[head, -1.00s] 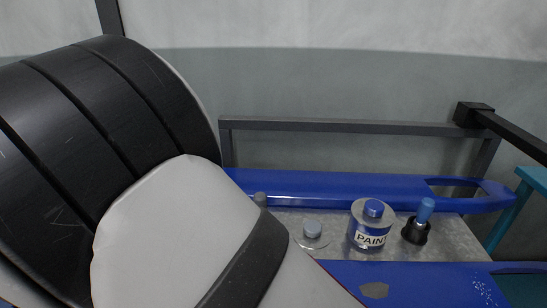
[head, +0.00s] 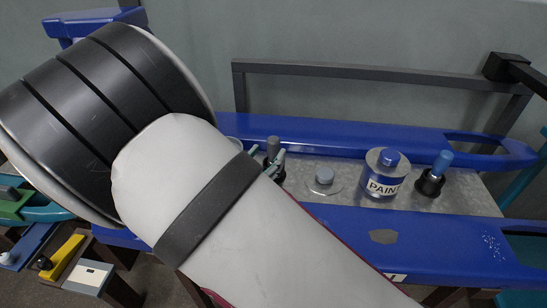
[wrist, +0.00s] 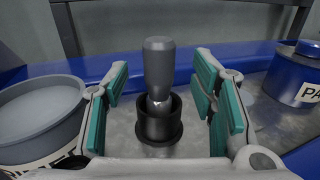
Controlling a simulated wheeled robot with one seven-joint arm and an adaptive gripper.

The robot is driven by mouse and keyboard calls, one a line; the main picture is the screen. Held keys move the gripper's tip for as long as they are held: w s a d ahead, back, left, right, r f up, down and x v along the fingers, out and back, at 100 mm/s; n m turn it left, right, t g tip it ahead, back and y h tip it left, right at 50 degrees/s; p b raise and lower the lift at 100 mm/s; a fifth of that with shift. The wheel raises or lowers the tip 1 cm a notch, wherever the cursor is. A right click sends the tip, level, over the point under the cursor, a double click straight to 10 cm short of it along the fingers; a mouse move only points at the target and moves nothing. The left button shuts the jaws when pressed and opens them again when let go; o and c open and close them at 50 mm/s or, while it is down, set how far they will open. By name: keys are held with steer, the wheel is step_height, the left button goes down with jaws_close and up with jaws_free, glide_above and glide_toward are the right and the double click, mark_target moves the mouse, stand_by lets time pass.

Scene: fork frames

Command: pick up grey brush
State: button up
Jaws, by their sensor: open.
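The grey brush (wrist: 159,68) stands upright in a small black holder (wrist: 158,122) on the metal top. In the wrist view its grey handle sits between the two teal-padded fingers of my gripper (wrist: 163,82), with a gap on each side. My gripper is open and does not visibly touch the brush. In the head view the brush (head: 272,147) shows just past my arm, with my gripper's fingertips (head: 267,163) on either side of it. The brush's lower end is hidden inside the holder.
A grey can (wrist: 38,112) stands close left of my gripper in the wrist view. Blue rails (head: 345,135) border the top.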

mark_target(270, 150)
steer(key=x, duration=0.4)
steer(key=shift+w, duration=0.4)
jaws_close()
step_height(270, 150, up, 10)
steer(key=shift+r+p, duration=0.1)
steer(key=shift+p, duration=0.5)
